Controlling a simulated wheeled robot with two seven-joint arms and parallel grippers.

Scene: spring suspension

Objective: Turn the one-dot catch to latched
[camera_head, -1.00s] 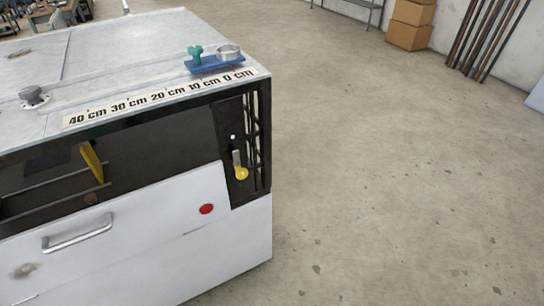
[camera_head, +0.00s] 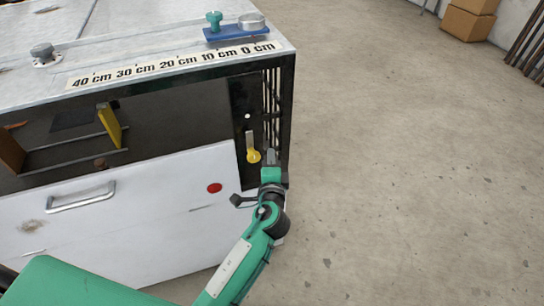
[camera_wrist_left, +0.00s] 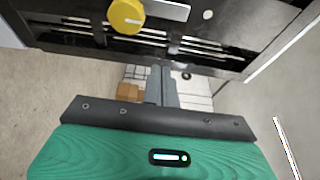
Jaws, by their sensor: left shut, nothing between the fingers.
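The one-dot catch (camera_head: 253,156) is a round yellow knob with a short lever pointing up, on a narrow black panel at the cabinet's front right. A single white dot (camera_head: 248,116) sits above it. In the left wrist view the yellow knob (camera_wrist_left: 126,14) is at the top, its pale lever pointing right toward the white dot (camera_wrist_left: 208,14). My left gripper (camera_head: 271,154), on a green arm, is just right of the knob in the head view. Its fingers (camera_wrist_left: 163,80) are shut and empty, seemingly apart from the catch. My right gripper is not in view.
The cabinet (camera_head: 120,225) has a white front with a handle (camera_head: 82,197) and a red button (camera_head: 214,188). A blue piece (camera_head: 236,34) with a green knob sits on top by a centimetre scale (camera_head: 172,63). Open floor lies right; cardboard boxes (camera_head: 468,18) stand far back.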

